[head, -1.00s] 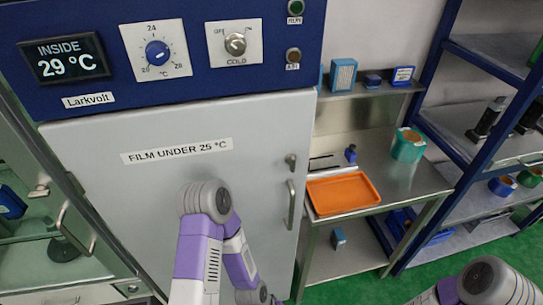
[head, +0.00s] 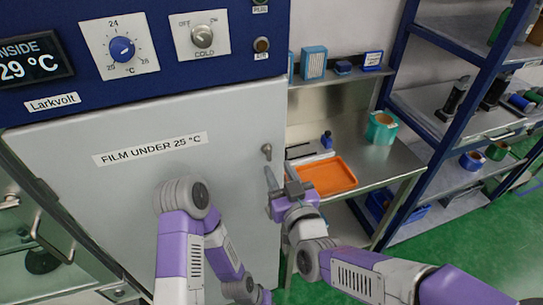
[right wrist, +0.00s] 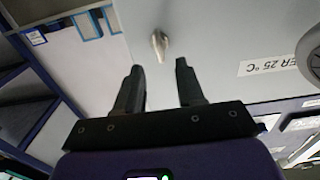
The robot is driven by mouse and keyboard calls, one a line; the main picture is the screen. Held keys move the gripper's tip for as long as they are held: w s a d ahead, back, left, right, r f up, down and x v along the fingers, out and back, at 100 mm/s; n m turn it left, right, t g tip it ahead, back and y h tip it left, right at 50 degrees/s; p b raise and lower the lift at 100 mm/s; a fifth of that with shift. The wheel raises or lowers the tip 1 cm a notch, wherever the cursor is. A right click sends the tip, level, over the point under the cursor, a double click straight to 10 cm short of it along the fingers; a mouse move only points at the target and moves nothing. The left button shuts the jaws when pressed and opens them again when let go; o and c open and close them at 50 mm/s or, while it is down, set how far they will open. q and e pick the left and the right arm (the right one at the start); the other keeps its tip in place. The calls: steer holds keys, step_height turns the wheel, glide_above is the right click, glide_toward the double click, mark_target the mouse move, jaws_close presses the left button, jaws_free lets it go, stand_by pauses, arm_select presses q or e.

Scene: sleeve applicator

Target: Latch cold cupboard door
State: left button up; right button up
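The cold cupboard door (head: 110,190) is a large pale grey panel labelled "FILM UNDER 25 °C", and it looks closed. Its small metal latch (head: 267,151) sits near the door's right edge; it also shows in the right wrist view (right wrist: 160,43), just beyond my fingertips. My right gripper (head: 281,176) is in front of the door edge, a little below the latch. Its fingers are apart with nothing between them (right wrist: 159,68), and do not appear to touch the latch.
A control panel (head: 150,85) with a 29 °C display is above the door. To the right are a steel bench (head: 395,165) with an orange tray (head: 328,178) and a teal container (head: 381,128), and blue shelving (head: 395,75). Green floor (head: 450,245) is open at lower right.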

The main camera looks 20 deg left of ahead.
mark_target(270, 155)
steer(key=x, duration=0.6)
steer(key=shift+f, duration=0.1)
steer(key=shift+c, duration=0.3)
jaws_close()
